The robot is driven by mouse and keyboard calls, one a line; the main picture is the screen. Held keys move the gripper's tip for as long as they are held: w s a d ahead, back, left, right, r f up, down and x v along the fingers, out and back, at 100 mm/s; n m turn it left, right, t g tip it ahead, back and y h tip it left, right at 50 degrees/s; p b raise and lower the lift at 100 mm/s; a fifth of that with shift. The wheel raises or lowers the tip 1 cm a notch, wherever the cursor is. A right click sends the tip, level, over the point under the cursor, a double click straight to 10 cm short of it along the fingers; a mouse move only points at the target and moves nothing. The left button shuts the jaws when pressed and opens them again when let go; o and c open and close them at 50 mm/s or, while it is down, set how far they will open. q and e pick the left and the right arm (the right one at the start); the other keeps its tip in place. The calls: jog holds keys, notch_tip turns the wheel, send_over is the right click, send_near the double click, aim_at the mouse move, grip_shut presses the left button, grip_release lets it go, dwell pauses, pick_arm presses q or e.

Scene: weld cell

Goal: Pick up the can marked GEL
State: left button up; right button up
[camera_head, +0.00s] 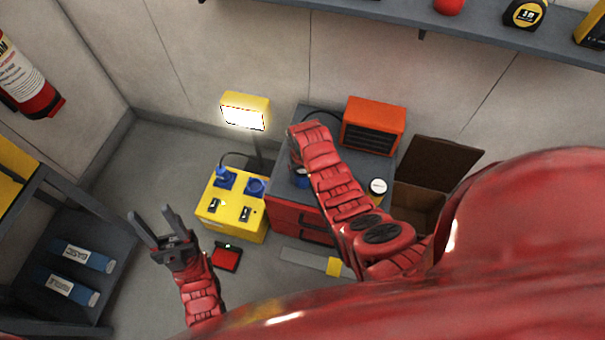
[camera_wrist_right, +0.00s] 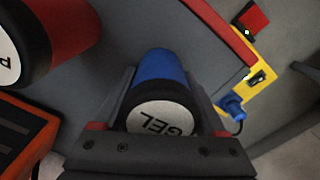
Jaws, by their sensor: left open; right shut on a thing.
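The GEL can (camera_wrist_right: 160,112) is blue with a black top and a white label reading GEL. In the right wrist view it sits between the two fingers of my right gripper (camera_wrist_right: 161,98), which is shut on it. In the head view a bit of the blue can (camera_head: 301,181) shows beside my right arm, over the grey top of the red cabinet (camera_head: 338,160); the arm hides most of it. I cannot tell whether it touches the top. My left gripper (camera_head: 152,224) is open and empty, left of the yellow box.
An orange heater-like box (camera_head: 373,125) stands behind. A lit lamp (camera_head: 244,112), yellow socket box (camera_head: 232,212) and open brown box (camera_head: 425,185) are nearby.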

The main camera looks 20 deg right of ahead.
grip_shut()
jog(key=shift+r, duration=0.2)
